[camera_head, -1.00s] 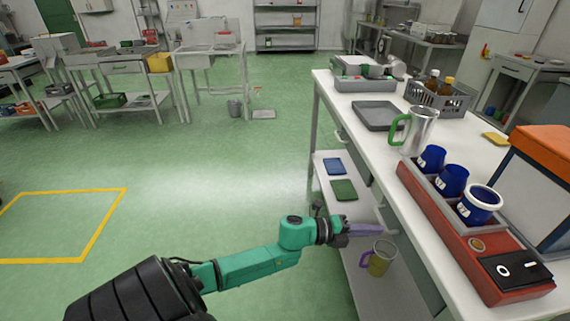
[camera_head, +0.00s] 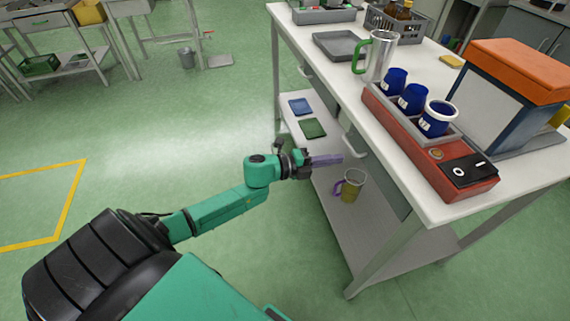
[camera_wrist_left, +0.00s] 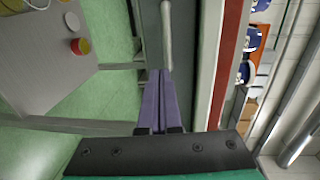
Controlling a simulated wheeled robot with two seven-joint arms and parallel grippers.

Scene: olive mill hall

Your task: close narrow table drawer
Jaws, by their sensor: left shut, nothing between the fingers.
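The white worktable (camera_head: 400,172) stands at the right in the head view, with grey-green drawer fronts below its top. A pale bar handle (camera_head: 353,147) sits on the front nearest my left gripper; it also shows in the left wrist view (camera_wrist_left: 167,35). I cannot tell how far this drawer stands out. My left gripper (camera_head: 338,159) is shut and empty, its purple fingers pointing at the drawer front beside the handle. In the left wrist view the fingers (camera_wrist_left: 161,75) reach toward the grey-green front (camera_wrist_left: 151,40); contact is unclear. My right gripper is not in view.
A lower shelf (camera_head: 325,180) holds a yellow mug with a purple handle (camera_head: 351,186), a green cloth (camera_head: 312,128) and a blue one (camera_head: 300,106). The tabletop carries a red machine (camera_head: 425,140) with blue cups.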

